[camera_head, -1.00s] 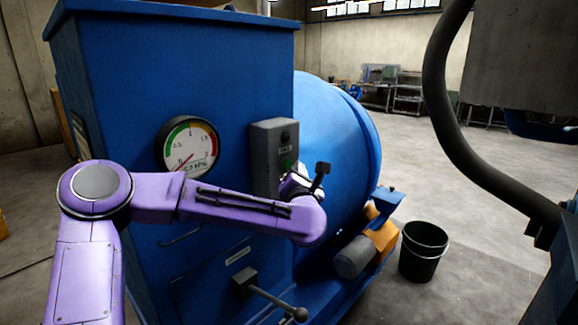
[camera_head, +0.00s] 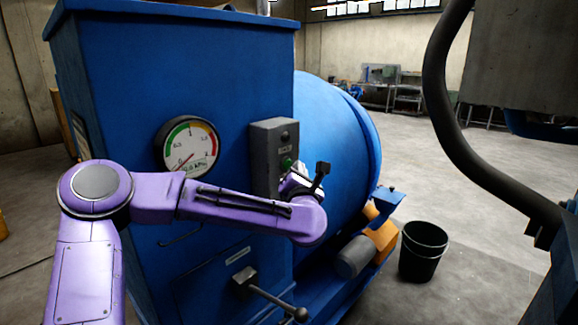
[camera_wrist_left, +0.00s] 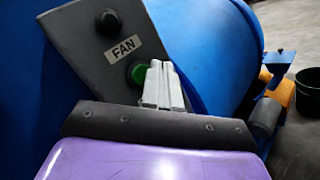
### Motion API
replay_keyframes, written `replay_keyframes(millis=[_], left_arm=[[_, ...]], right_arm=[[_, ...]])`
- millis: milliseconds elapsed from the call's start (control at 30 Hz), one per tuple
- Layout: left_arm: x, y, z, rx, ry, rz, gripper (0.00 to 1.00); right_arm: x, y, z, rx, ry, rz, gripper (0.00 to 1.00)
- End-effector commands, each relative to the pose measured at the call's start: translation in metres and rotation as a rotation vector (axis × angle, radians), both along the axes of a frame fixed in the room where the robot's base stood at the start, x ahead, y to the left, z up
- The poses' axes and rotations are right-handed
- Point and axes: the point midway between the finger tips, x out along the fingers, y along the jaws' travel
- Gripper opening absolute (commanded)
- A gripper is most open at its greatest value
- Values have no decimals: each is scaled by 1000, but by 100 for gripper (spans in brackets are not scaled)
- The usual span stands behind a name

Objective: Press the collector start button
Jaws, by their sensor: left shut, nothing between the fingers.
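The grey control box (camera_head: 262,160) on the front of the blue collector cabinet (camera_head: 215,85) carries a black button at the top, a FAN label and a green button (camera_head: 287,162). The wrist view shows the FAN label (camera_wrist_left: 123,48) and the green button (camera_wrist_left: 138,73) close up. My left gripper (camera_head: 291,174) is shut and empty, at the lower right of the box. In the wrist view its pale fingertips (camera_wrist_left: 162,66) overlap the right edge of the green button; I cannot tell whether they touch it. My right gripper is not in view.
A round gauge (camera_head: 188,146) sits left of the box, its needle at the low end. A lever (camera_head: 272,300) sticks out below my arm. A blue drum (camera_head: 335,140) stands behind, a black bucket (camera_head: 423,251) to the right. A thick hose hangs at the right.

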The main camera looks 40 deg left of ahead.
Motion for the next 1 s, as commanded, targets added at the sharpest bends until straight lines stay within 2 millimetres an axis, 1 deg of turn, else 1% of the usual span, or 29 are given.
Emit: replay_keyframes(millis=[633, 867, 1000], left_arm=[[0, 0, 0, 0, 0, 0, 0], [0, 8, -1, -1, -1, 1, 0], [1, 9, 0, 0, -1, 1, 0]], right_arm=[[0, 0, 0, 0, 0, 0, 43], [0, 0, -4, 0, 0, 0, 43], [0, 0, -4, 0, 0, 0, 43]])
